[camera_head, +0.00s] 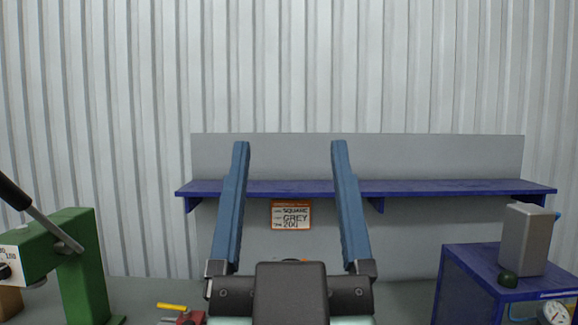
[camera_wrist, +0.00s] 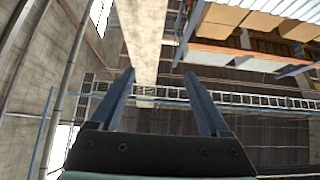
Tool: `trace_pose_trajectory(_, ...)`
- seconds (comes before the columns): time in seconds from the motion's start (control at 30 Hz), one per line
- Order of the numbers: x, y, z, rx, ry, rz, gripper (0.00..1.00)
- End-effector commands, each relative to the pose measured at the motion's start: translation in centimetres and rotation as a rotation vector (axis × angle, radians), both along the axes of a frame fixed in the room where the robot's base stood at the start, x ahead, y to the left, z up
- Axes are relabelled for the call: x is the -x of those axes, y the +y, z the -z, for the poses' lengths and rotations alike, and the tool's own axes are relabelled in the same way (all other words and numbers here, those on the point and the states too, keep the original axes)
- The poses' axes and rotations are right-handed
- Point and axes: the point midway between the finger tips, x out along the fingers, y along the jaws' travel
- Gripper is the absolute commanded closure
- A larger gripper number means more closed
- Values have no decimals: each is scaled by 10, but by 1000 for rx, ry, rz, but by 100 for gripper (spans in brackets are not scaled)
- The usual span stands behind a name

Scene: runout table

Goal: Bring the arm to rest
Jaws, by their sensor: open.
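My gripper (camera_head: 288,148) stands upright in the middle of the head view, its two blue fingers spread wide apart with nothing between them. It also shows in the wrist view (camera_wrist: 158,74), open and empty, pointing toward the high walls and roof of the hall. The dark gripper body hides the part of the scene low in the middle of the head view.
A blue shelf (camera_head: 410,188) with an orange-topped card (camera_head: 291,214) below it is behind the gripper. A green machine (camera_head: 80,262) stands left. A blue cabinet (camera_head: 465,285) with a grey block (camera_head: 527,240) stands right. Racking with boxes (camera_wrist: 245,22) shows in the wrist view.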

Motion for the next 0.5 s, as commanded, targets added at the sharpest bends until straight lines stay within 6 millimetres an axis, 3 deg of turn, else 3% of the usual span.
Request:
trace_pose_trajectory(0.03, 10, 1, -20, -3, -39, -2, 21)
trace_pose_trajectory(0.17, 25, 1, -44, -10, -84, -7, 21)
trace_pose_trajectory(0.5, 29, 1, -50, -12, -94, -8, 21)
